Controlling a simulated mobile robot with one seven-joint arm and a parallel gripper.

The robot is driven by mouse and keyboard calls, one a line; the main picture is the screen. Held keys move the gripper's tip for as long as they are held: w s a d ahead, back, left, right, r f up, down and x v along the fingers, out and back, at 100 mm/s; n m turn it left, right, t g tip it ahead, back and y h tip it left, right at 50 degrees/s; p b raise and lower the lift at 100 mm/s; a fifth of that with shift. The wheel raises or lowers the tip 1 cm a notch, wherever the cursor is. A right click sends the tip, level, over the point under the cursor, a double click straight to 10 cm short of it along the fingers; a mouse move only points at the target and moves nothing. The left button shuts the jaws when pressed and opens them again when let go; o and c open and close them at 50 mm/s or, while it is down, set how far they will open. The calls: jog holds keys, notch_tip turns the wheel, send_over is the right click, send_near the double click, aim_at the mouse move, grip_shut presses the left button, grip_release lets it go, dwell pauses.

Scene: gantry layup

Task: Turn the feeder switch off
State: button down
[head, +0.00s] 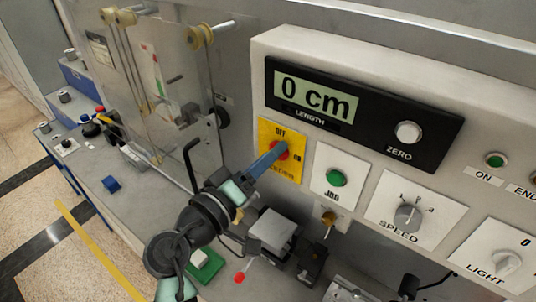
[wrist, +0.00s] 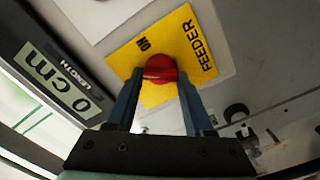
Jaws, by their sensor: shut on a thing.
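The feeder switch is a red rotary knob (wrist: 160,68) on a yellow plate (wrist: 140,60) marked FEEDER and ON in the wrist view. In the head view the yellow plate (head: 292,172) is on the left of the control panel, with OFF at its top and ON at its right. The red knob (head: 283,149) is partly hidden there by my fingers. My gripper (head: 272,157) reaches it from the lower left. In the wrist view its two blue fingers (wrist: 159,76) close on either side of the knob. I cannot tell which label the knob points to.
The length display (head: 315,98) reads 0 cm above the switch. A green JOG button (head: 336,177) and a speed knob (head: 407,217) sit close to its right. A clear guard plate (head: 170,90) with rollers and a black bent handle (head: 192,165) stand left of my gripper.

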jog(key=shift+a+f+n+p, duration=0.1)
jog(key=shift+n+p, duration=1.35)
jog(key=shift+n, duration=2.25)
jog(key=shift+c, duration=1.4)
grip_release()
jog(key=b+v, duration=0.4)
jog(key=v, duration=0.9)
jog(key=shift+b, duration=0.4)
